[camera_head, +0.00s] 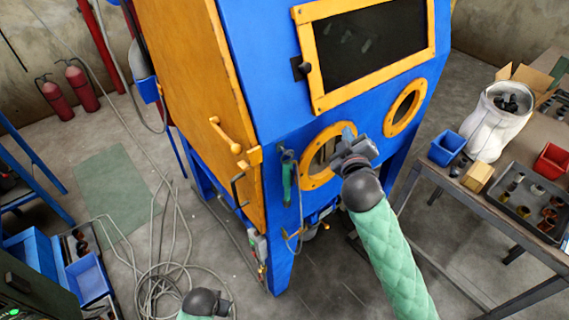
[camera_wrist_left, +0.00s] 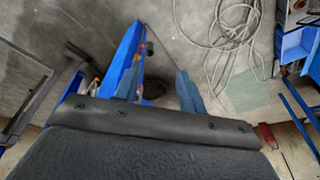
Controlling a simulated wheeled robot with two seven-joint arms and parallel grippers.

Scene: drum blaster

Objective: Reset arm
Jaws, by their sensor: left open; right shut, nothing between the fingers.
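My right gripper (camera_head: 348,140) is shut and empty. In the head view it overlaps the right edge of the left round port (camera_head: 311,172) of the blue blaster cabinet (camera_head: 262,62); I cannot tell whether it touches or reaches in. My right arm (camera_head: 391,252) in its green quilted sleeve comes up from the bottom. My left gripper (camera_head: 229,304) is low at the bottom edge of the head view, in front of the cabinet and over the floor. In the left wrist view its fingers (camera_wrist_left: 158,88) stand apart with nothing between them.
A work table (camera_head: 437,181) at right carries a blue bin (camera_head: 446,148), a white drum (camera_head: 497,122), a red bin (camera_head: 552,160) and a parts tray (camera_head: 517,184). A grey hose (camera_head: 165,275) lies coiled on the floor at left. Blue bins (camera_head: 88,279) stand at lower left.

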